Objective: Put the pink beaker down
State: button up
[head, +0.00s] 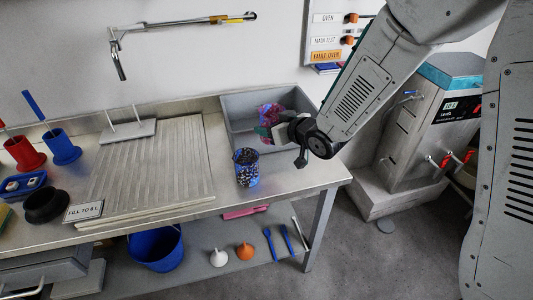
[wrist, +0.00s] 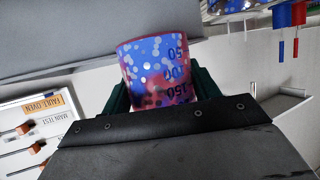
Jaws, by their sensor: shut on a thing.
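The pink beaker (head: 268,113) is mottled pink and blue. In the head view it shows against the grey sink basin, at the end of my arm. My gripper (head: 268,131) is shut on it. In the wrist view the beaker (wrist: 160,72) sits between the dark green fingers of my gripper (wrist: 160,92), with dark volume marks on its side; its lower part is hidden by the gripper body. I cannot tell how high its base is above the sink or bench.
A blue patterned beaker with dark contents (head: 246,168) stands on the steel bench just in front of the sink (head: 236,112). A ribbed drainboard (head: 150,170) lies to the left. Bare bench (head: 300,178) shows right of the patterned beaker. A grey water unit (head: 428,125) stands at right.

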notch_tip(320, 180, down, 11)
jog(key=shift+r, duration=0.1)
dwell(0.3)
jog(key=o, duration=0.8)
